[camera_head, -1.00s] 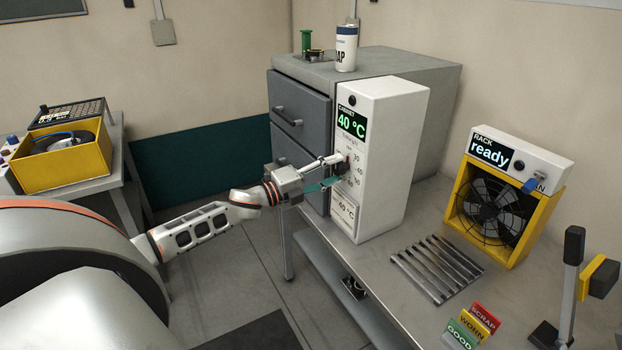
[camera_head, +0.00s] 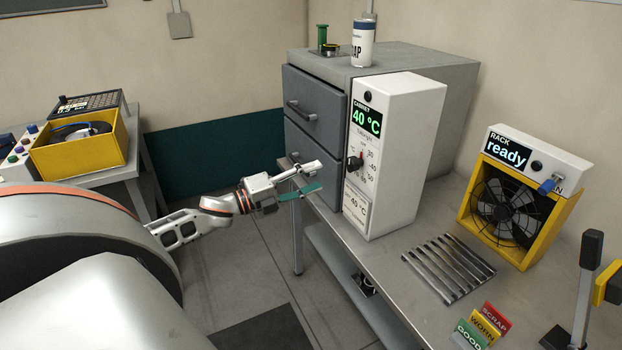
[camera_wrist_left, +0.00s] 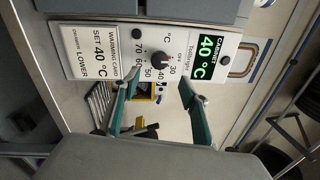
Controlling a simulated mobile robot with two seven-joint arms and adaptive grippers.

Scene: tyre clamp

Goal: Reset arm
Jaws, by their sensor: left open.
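My left arm comes in from the left in the head view. My left gripper (camera_head: 300,183) is open and empty, clear of the white control box, to the left of its front. In the left wrist view its two green-lined fingers (camera_wrist_left: 160,98) are spread, with the black knob (camera_wrist_left: 160,60) beyond them. The control box (camera_head: 393,160) has a green "40 °C" display and a black knob (camera_head: 355,163) with a scale around it. My right gripper is not in view.
A grey drawer cabinet (camera_head: 445,85) stands behind the box, with a can (camera_head: 363,45) on top. A slatted rack (camera_head: 448,267), a yellow fan unit (camera_head: 510,215) reading "ready" and coloured cards (camera_head: 483,325) are on the bench. A yellow box (camera_head: 75,155) is at left.

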